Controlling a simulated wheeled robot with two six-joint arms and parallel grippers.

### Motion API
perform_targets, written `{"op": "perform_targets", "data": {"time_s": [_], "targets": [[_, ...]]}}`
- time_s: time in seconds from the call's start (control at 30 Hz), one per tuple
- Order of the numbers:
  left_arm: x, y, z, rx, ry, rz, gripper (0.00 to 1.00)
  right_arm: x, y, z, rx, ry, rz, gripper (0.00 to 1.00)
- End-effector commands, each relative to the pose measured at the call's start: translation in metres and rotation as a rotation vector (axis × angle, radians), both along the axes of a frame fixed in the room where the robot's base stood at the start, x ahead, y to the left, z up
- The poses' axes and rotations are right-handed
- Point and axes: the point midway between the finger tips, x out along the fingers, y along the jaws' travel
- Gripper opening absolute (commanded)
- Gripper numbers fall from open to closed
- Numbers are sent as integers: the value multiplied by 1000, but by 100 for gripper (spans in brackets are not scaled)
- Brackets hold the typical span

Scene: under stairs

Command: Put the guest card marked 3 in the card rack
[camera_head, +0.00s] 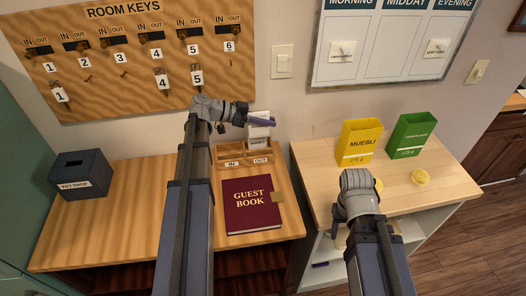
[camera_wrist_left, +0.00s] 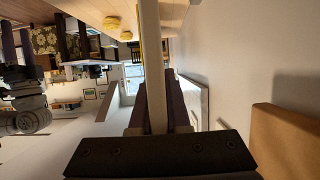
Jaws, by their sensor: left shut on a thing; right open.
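My left gripper (camera_head: 262,121) is shut on a white card (camera_head: 258,131), just above the back of the wooden card rack (camera_head: 233,154). The card's number is not readable from here. In the left wrist view the card (camera_wrist_left: 152,65) shows as a pale upright strip between the dark fingers (camera_wrist_left: 155,110). The rack has sections labelled IN and OUT. The card is over the OUT side; whether it touches the rack cannot be told. My right gripper (camera_head: 360,187) is over the pale shelf unit's front, holding nothing visible; its fingertips are mostly hidden.
A red guest book (camera_head: 250,205) lies in front of the rack. A dark key-drop box (camera_head: 80,174) stands at the left. The key board (camera_head: 130,55) hangs behind. Yellow (camera_head: 359,142) and green (camera_head: 411,135) boxes stand on the pale top at the right.

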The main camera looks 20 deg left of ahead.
Motion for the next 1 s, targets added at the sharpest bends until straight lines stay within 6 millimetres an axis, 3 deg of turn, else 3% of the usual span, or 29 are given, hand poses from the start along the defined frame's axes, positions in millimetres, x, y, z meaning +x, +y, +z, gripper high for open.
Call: {"op": "perform_targets", "data": {"time_s": [0.27,0.6,0.87,1.0], "targets": [[1,-1,-12,0,0,1,0,0,0,-12,0,0,0,52],[1,-1,-61,0,0,1,0,0,0,-61,0,0,-1,52],[1,-1,-64,0,0,1,0,0,0,-64,0,0,0,52],[1,-1,-76,0,0,1,0,0,0,-76,0,0,0,52]]}}
